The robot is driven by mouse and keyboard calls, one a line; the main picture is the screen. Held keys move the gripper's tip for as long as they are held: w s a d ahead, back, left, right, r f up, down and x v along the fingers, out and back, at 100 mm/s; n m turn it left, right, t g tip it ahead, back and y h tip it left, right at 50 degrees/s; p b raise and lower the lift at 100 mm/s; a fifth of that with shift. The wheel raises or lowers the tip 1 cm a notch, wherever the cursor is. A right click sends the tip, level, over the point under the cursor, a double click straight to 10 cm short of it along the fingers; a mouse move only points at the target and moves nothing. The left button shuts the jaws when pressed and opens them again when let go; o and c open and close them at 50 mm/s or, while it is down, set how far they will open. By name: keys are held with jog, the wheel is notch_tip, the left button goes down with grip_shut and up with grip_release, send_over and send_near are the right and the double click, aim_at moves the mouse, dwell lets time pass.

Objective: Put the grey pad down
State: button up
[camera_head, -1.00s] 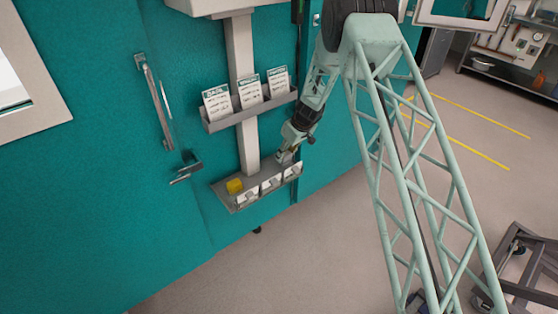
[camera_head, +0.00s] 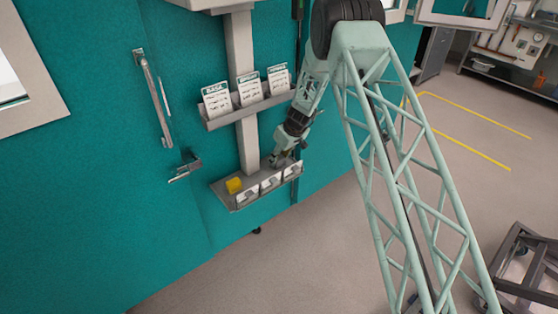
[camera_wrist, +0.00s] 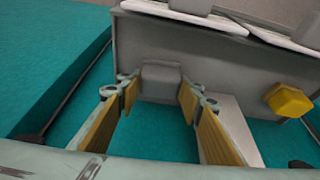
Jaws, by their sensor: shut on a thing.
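My gripper (camera_wrist: 158,92) has its yellow-lined fingers on either side of a small grey pad (camera_wrist: 161,80) and is shut on it. The pad is in front of the grey surface of the lower shelf (camera_wrist: 215,75) in the wrist view; I cannot tell whether it touches the shelf. In the head view my gripper (camera_head: 277,161) is at the lower shelf (camera_head: 234,204), behind its white labels and near its right half. The pad is too small to make out there. A yellow block (camera_wrist: 288,101) sits on the same shelf, also seen at its left end in the head view (camera_head: 234,185).
White labels (camera_head: 270,184) line the shelf's front edge. An upper rack (camera_head: 252,112) with several printed cards (camera_head: 250,88) is above, on a pale column (camera_head: 247,145). A door handle (camera_head: 154,92) is on the teal wall to the left. The floor below is clear.

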jog(key=o, duration=0.9)
jog(key=shift+f+p, duration=0.1)
jog(key=shift+p, duration=0.5)
jog(key=shift+p+v, duration=0.85)
jog(key=shift+v, duration=5.95)
jog(key=shift+w, duration=0.1)
